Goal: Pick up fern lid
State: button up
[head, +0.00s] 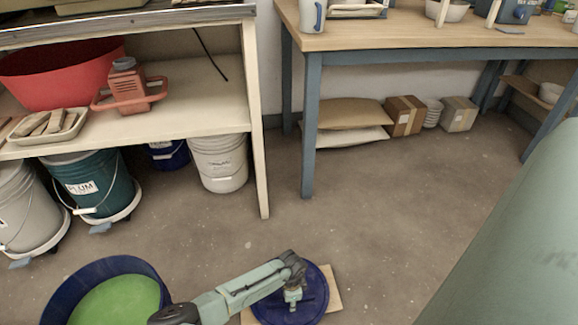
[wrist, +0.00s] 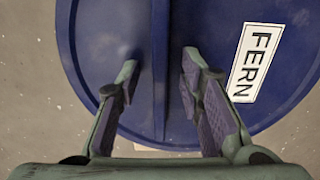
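The fern lid (head: 318,297) is a round dark blue disc lying low at the bottom of the head view, on a tan board (head: 333,281) on the floor. In the wrist view the lid (wrist: 90,45) fills most of the picture, with a white label (wrist: 257,62) reading FERN on its right. A raised blue rib (wrist: 160,95) runs across the lid's middle. My gripper (wrist: 160,62) is open, with one finger on each side of the rib and visible gaps between. It also shows over the lid in the head view (head: 292,300).
A blue bucket of green glaze (head: 115,303) stands left of the lid. A teal bucket labelled PLUM (head: 95,185) and other buckets stand under the shelf. A table leg (head: 311,130) stands farther back. The floor right of the lid is clear.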

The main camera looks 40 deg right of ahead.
jog(key=shift+c, duration=0.5)
grip_shut()
